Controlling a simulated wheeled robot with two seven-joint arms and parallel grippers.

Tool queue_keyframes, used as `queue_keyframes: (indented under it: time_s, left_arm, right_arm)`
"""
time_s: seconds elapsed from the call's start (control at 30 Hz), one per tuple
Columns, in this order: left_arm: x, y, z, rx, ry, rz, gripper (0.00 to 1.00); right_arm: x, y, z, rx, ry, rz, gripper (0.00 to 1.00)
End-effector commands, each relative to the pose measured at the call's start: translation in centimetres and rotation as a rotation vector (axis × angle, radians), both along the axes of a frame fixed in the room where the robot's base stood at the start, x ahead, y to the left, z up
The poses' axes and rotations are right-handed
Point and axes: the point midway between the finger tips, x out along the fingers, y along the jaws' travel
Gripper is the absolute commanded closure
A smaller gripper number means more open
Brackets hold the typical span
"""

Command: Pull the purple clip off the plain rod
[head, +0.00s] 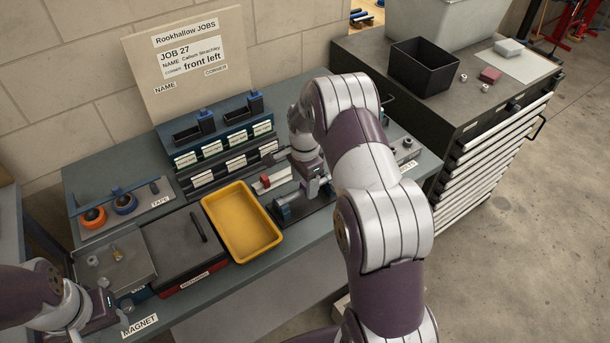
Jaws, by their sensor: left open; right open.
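My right gripper (317,188) points down over a dark fixture (302,212) with blue end blocks on the bench, right of the yellow tray. It is open. A light grey piece shows at its fingers, but I cannot tell whether this is the rod or part of the gripper. I cannot pick out the purple clip or the plain rod; the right gripper and arm cover much of the fixture. My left gripper (126,311) is open at the bench's front left, near the MAGNET label, far from the fixture.
The yellow tray (207,204) is empty. A red-and-grey block (267,182) lies behind the fixture. Labelled racks (222,150) stand at the back. A lidded box (184,247) and tape rolls (93,217) are left. A drawer cabinet (485,130) with a black bin (424,68) stands right.

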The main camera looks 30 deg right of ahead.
Motion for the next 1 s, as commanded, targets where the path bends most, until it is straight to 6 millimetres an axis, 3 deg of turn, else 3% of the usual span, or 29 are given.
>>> queue_keyframes:
  time_s: [0.07, 0.23, 0.27, 0.3, 0.4, 0.83, 1.0]
  left_arm:
    - [0.0, 0.0, 0.0, 0.0, 0.0, 0.0, 0.57]
    - [0.0, 0.0, 0.0, 0.0, 0.0, 0.0, 0.57]
    - [0.0, 0.0, 0.0, 0.0, 0.0, 0.0, 0.57]
    - [0.0, 0.0, 0.0, 0.0, 0.0, 0.0, 0.57]
    - [0.0, 0.0, 0.0, 0.0, 0.0, 0.0, 0.57]
    - [0.0, 0.0, 0.2, 0.0, 0.0, 0.0, 0.57]
    - [0.0, 0.0, 1.1, 0.0, 0.0, 0.0, 0.57]
  right_arm:
    - [0.0, 0.0, 0.0, 0.0, 0.0, 0.0, 0.42]
    - [0.0, 0.0, 0.0, 0.0, 0.0, 0.0, 0.97]
    - [0.0, 0.0, 0.0, 0.0, 0.0, 0.0, 0.97]
    - [0.0, 0.0, 0.1, 0.0, 0.0, 0.0, 0.72]
    - [0.0, 0.0, 0.1, 0.0, 0.0, 0.0, 1.0]
    - [0.0, 0.0, 0.4, -0.001, -0.001, 0.0, 1.0]
    - [0.0, 0.0, 1.5, -0.001, -0.001, 0.0, 1.0]
